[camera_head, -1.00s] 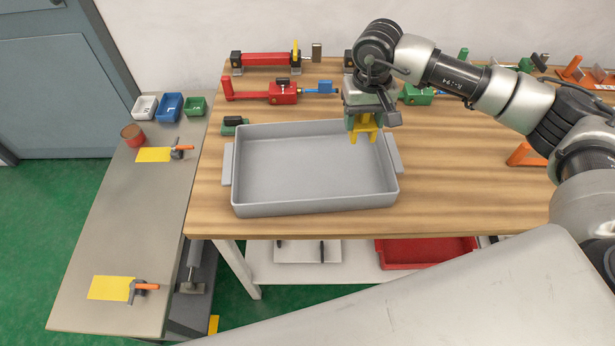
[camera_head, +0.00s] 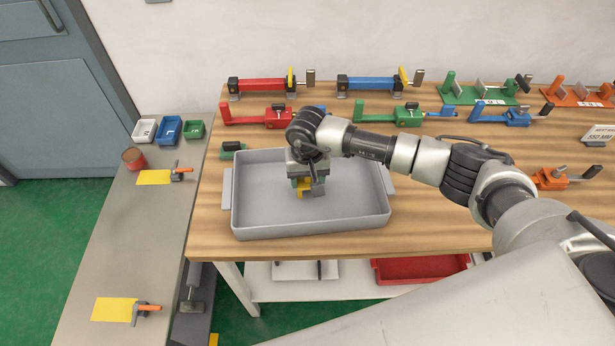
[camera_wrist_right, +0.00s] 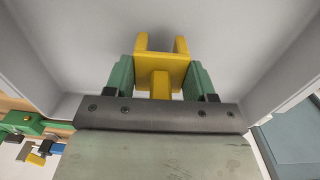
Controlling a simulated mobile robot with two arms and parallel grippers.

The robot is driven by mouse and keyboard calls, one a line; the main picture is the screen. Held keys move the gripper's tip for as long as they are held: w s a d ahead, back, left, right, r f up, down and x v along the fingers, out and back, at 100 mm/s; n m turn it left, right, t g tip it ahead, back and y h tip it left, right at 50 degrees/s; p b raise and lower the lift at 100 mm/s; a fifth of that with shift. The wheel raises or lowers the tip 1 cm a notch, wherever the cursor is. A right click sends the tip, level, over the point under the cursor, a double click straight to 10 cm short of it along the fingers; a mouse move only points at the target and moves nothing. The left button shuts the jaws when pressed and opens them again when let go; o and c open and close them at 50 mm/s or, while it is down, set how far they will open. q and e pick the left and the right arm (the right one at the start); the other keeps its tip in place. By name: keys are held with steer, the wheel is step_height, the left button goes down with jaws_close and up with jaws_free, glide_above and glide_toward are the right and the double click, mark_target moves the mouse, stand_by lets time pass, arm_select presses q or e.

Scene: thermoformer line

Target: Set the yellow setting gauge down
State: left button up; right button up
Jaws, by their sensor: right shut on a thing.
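The yellow setting gauge (camera_head: 305,188) is a forked block held below my right gripper (camera_head: 304,182) in the head view. In the right wrist view the gauge (camera_wrist_right: 161,68) sits between the green fingers of my right gripper (camera_wrist_right: 161,82), its two prongs pointing away. The gripper is shut on it. Both are over the inside of the grey tray (camera_head: 260,232), near its middle. I cannot tell whether the gauge touches the tray floor. The tray stands on the wooden bench and nothing else shows in it. My left gripper is not in view.
Red, blue and green clamp fixtures (camera_head: 260,88) line the back of the wooden bench (camera_head: 440,190). A small green block (camera_head: 232,148) is close behind the tray's left corner. A grey side table (camera_head: 100,250) at left holds small bins, a red can and yellow sheets with orange-handled tools.

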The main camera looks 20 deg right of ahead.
steer(key=shift+f, duration=0.65)
steer(key=shift+f, duration=0.2)
steer(key=o, duration=1)
steer(key=shift+c, duration=0.2)
steer(key=shift+r, duration=0.15)
